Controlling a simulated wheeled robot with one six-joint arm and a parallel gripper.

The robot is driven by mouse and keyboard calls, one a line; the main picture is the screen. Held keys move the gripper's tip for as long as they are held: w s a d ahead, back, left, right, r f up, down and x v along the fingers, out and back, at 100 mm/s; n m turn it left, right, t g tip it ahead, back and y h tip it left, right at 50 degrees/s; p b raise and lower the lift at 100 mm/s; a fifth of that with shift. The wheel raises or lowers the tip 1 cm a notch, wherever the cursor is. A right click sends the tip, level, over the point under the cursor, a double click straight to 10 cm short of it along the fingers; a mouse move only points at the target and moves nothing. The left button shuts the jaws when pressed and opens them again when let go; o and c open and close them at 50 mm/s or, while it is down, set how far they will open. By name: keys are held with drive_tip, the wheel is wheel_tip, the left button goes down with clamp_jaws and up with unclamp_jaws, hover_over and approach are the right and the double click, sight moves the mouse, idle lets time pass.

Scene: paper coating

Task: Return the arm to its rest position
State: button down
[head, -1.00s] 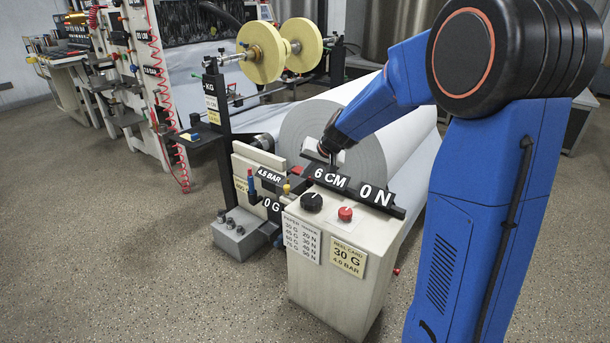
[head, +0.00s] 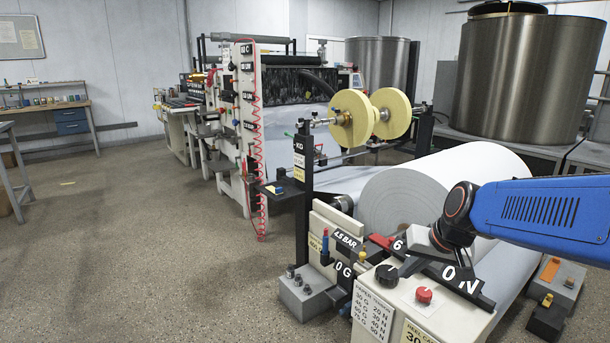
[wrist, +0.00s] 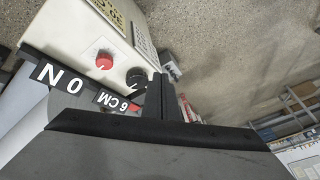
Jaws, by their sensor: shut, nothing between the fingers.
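My blue arm (head: 530,210) reaches in from the right in the head view. My gripper (head: 408,266) is above the cream control cabinet, close to its display bar, and points down and left. In the wrist view my gripper (wrist: 168,88) shows as two dark fingers side by side, shut and empty. The black knob (wrist: 136,76) and red button (wrist: 104,61) of the cabinet lie beyond the fingers. The knob (head: 386,275) and button (head: 424,295) also show in the head view. I cannot tell whether the fingers touch anything.
The display bar (head: 462,283) reads "0 N", its "6" partly covered by my gripper. A large white paper roll (head: 400,200) stands behind the cabinet. A black post (head: 303,190) and cream spools (head: 352,120) rise at its left. Open floor (head: 150,240) lies to the left.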

drive_tip(key=s+d+f+h, duration=0.1)
drive_tip(key=s+d, duration=0.1)
drive_tip(key=s, duration=0.8)
drive_tip(key=s+d+n+h, duration=0.1)
drive_tip(key=s+d, duration=0.1)
drive_tip(key=s, duration=0.9)
drive_tip(key=shift+f+g+h, duration=0.3)
drive_tip(key=shift+f, duration=0.1)
